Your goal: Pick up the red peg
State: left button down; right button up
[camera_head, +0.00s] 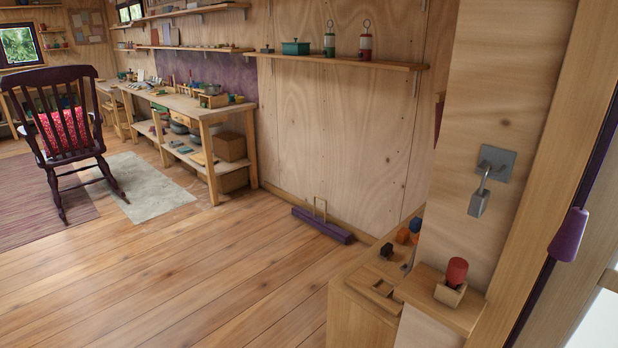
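A red peg (457,271), a short upright cylinder, sits in a small wooden holder (450,294) in the camera_head view. The holder rests on a small wooden ledge (425,299) at the lower right, in front of a plywood post. The lower end of the peg is hidden by the holder. Neither of my grippers shows in this view.
A wooden cabinet top (372,282) beside the ledge carries small orange, blue and black objects. A metal bracket (496,162) with a hanging piece is above the peg. A purple tapered handle (568,235) hangs at right.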

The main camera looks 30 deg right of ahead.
aim_at(457, 269)
jog(key=i+z, duration=0.45)
jog(key=i+j+z, duration=0.45)
jog(key=i, duration=0.15)
jog(key=i+j+z, duration=0.1)
jog(key=z, duration=0.35)
jog(key=i+j+z, duration=0.2)
jog(key=z, duration=0.2)
jog(key=i+j+z, duration=0.2)
jog(key=z, duration=0.25)
jog(key=i+j+z, duration=0.15)
jog(key=j+z, duration=0.15)
jog(key=z, duration=0.15)
jog(key=i+j+z, duration=0.1)
jog(key=j+z, duration=0.2)
jog(key=z, duration=0.15)
